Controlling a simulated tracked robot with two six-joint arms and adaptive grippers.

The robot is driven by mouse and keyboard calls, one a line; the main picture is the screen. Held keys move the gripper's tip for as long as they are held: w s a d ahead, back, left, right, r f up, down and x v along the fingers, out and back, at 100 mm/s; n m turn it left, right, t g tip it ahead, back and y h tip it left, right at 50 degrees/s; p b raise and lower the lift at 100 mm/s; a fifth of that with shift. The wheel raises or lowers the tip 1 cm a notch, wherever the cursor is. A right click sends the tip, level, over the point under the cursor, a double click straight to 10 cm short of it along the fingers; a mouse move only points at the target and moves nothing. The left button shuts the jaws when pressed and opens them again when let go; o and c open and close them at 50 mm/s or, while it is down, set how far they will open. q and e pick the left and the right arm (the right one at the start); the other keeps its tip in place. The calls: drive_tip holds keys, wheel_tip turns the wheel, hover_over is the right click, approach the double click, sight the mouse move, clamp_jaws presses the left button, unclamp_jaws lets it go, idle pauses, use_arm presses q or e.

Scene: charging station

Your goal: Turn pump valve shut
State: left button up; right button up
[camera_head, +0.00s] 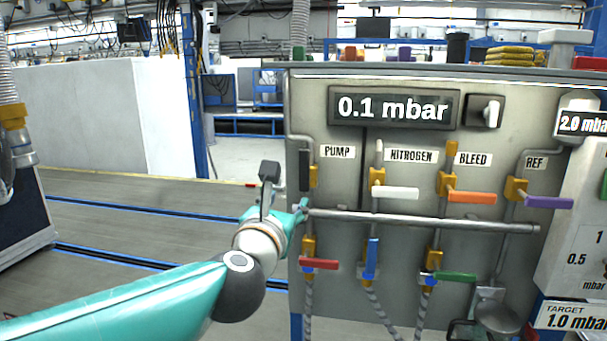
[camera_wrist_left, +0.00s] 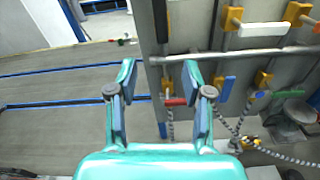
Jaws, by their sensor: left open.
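The pump valve is under the PUMP label (camera_head: 338,152) at the left edge of the grey panel. Its black handle (camera_head: 305,170) stands vertical beside a yellow valve body (camera_head: 313,178). In the left wrist view the black handle (camera_wrist_left: 160,20) shows at the top, beyond the fingertips. My left gripper (camera_head: 284,188) is open and empty, at the panel's left edge, just left of and slightly below the handle. In the left wrist view its two teal fingers (camera_wrist_left: 159,76) are spread apart with the panel edge between them. I cannot tell whether a finger touches the panel. My right gripper is not in view.
A horizontal metal rail (camera_head: 430,220) crosses the panel below the valves. White (camera_head: 396,193), orange (camera_head: 472,197) and purple (camera_head: 545,202) handles lie horizontal to the right. Red (camera_head: 320,264), blue (camera_head: 372,257) and green (camera_head: 452,276) handles sit below the rail. Floor to the left is clear.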

sight(303, 162)
use_arm(q)
drive_tip(key=shift+n+t, duration=0.3)
drive_tip(key=shift+n, duration=0.5)
drive_tip(key=w+d+r+p, duration=0.1)
drive_tip(key=w+p, duration=0.1)
drive_tip(key=w, duration=0.3)
drive_tip(key=w+d+r+p, duration=0.1)
drive_tip(key=w+p, duration=0.2)
drive_tip(key=w, duration=0.1)
drive_tip(key=w+d+r+p, duration=0.1)
drive_tip(key=w+p, duration=0.1)
drive_tip(key=w, duration=0.3)
drive_tip(key=shift+w+d+r, duration=0.1)
drive_tip(key=shift+w+r, duration=0.15)
drive_tip(key=shift+w, duration=0.1)
drive_tip(key=shift+w+f+p, duration=0.15)
drive_tip(key=shift+w+p, duration=0.25)
drive_tip(key=shift+w, duration=0.1)
clamp_jaws()
